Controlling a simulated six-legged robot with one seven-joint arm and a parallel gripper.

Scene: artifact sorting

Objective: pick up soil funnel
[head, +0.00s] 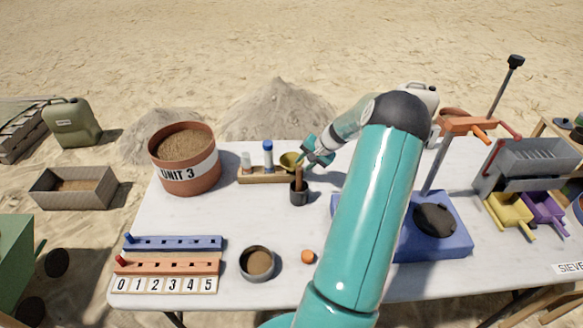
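An olive-yellow, bowl-shaped piece (290,159), which looks like the soil funnel, is at the right end of a wooden rack (254,178) near the back of the table. Its lower part is hidden, partly by a brown stick in a dark cup. My gripper (307,158) is at the funnel's right side, very close to its rim. The view is too small to tell whether they touch or whether the fingers are open or shut.
Two small bottles (267,155) stand in the rack left of the funnel. The dark cup (299,194) with the stick is just in front. A large UNIT 3 pot (185,170) of soil stands left. The table's front middle holds a small soil-filled tin (257,263) and an orange knob (307,256).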

